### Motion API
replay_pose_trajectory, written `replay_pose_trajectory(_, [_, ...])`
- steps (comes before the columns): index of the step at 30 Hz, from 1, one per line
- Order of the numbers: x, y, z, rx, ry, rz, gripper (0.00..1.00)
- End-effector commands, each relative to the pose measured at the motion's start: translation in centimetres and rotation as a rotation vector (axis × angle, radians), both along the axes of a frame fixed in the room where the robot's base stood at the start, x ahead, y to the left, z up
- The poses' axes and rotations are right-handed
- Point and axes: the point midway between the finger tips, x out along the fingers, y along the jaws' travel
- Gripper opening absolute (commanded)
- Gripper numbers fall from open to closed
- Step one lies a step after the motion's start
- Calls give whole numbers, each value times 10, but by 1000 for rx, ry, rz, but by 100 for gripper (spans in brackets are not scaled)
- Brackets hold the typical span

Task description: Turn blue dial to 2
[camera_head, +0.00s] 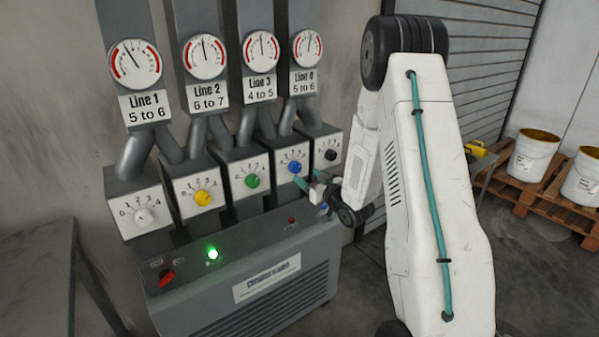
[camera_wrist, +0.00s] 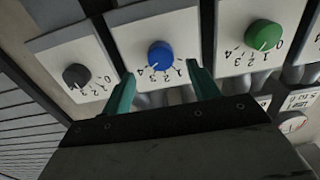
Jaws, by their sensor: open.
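The blue dial (camera_head: 295,167) sits on a white numbered plate, between the green dial (camera_head: 252,181) and the black dial (camera_head: 330,154). In the wrist view, which is upside down, the blue dial (camera_wrist: 160,54) lies just beyond and between my fingertips. My gripper (camera_head: 304,181) is open, with its teal fingers (camera_wrist: 160,72) apart on either side of the dial's lower part in the picture. I cannot tell whether a finger touches the dial. The dial's pointer is too small to read surely.
The yellow dial (camera_head: 203,198) and white dial (camera_head: 144,216) are farther left. Gauges such as the Line 4 gauge (camera_head: 308,47) hang above. A grey machine cabinet (camera_head: 240,265) with a lit green lamp (camera_head: 213,253) stands below. White buckets (camera_head: 533,155) stand on a pallet at right.

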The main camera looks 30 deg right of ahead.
Motion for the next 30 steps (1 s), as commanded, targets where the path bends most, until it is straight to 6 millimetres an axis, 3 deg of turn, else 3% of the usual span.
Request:
replay_pose_trajectory(9, [47,2,0,0,0,0,60])
replay_pose_trajectory(20, [55,2,0,0,2,-2,60])
replay_pose_trajectory(21, [55,2,0,0,2,-2,58])
replay_pose_trajectory(26, [55,2,0,0,1,-2,16])
replay_pose_trajectory(30, [55,2,0,-1,1,-2,16])
